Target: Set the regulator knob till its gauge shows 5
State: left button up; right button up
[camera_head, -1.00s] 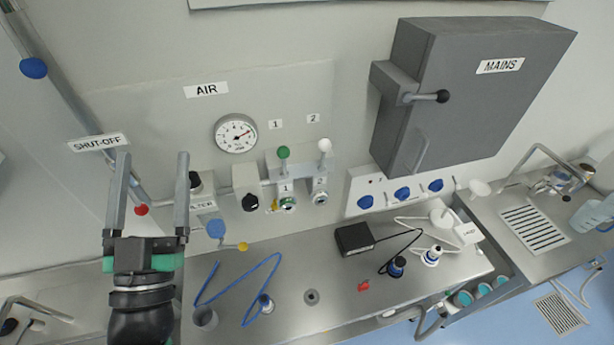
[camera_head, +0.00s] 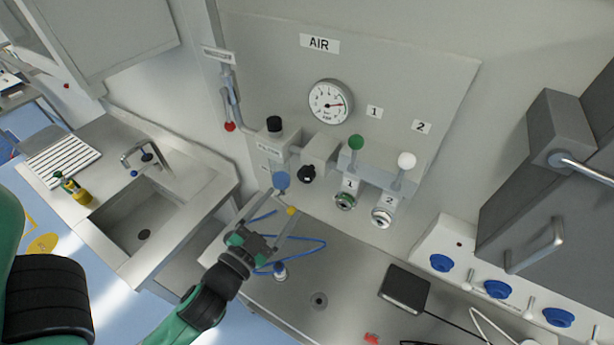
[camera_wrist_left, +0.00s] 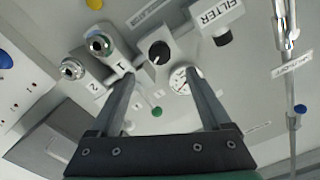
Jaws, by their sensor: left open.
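The regulator is a pale box (camera_head: 318,150) on the air panel with a black knob (camera_head: 306,174) at its lower front. The knob also shows in the left wrist view (camera_wrist_left: 159,52), beyond and between my fingers. In the wrist view the gauge (camera_wrist_left: 181,80) is partly covered by a finger. My left gripper (camera_head: 284,200) is open and empty, below and left of the knob, apart from it. My right gripper is not in view.
The filter unit (camera_head: 278,140) with a black top stands left of the regulator. Green (camera_head: 356,143) and white (camera_head: 406,160) ball levers are to its right. A blue disc (camera_head: 281,180) and blue hose (camera_head: 300,243) are near my fingers. A sink (camera_head: 145,225) lies left.

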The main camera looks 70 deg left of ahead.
aim_at(304, 178)
pick_arm(q)
jog(key=p+x, duration=0.3)
jog(key=x, duration=0.7)
jog(key=shift+w+r, duration=0.1)
jog(key=shift+r, duration=0.05)
jog(key=shift+w+a, duration=0.2)
jog(key=shift+w, duration=0.15)
grip_shut()
